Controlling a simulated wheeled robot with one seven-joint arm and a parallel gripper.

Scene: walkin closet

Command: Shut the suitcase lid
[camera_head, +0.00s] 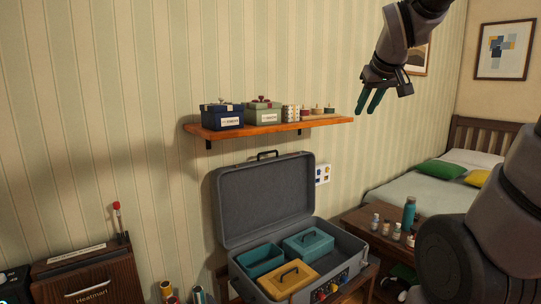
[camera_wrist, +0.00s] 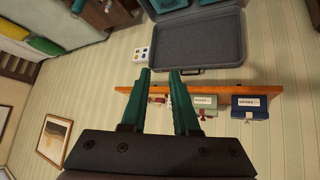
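The grey suitcase (camera_head: 350,247) stands open on a low wooden stand. Its lid (camera_head: 268,195) is raised upright, leaning near the striped wall, with a black handle on its top edge. Inside the base are two teal boxes and a yellow box with a handle. In the wrist view, which is upside down, the lid (camera_wrist: 200,42) shows at the top. My gripper (camera_head: 370,104) is high at the right, above the shelf's right end and well apart from the suitcase. Its teal fingers (camera_wrist: 160,75) are apart with nothing between them.
A wooden wall shelf (camera_head: 270,132) with a blue box, a green box and small items hangs above the lid. A bedside table (camera_head: 361,221) with several bottles stands right of the suitcase. A bed (camera_head: 400,190) is behind it. A wooden cabinet (camera_head: 85,277) stands at left.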

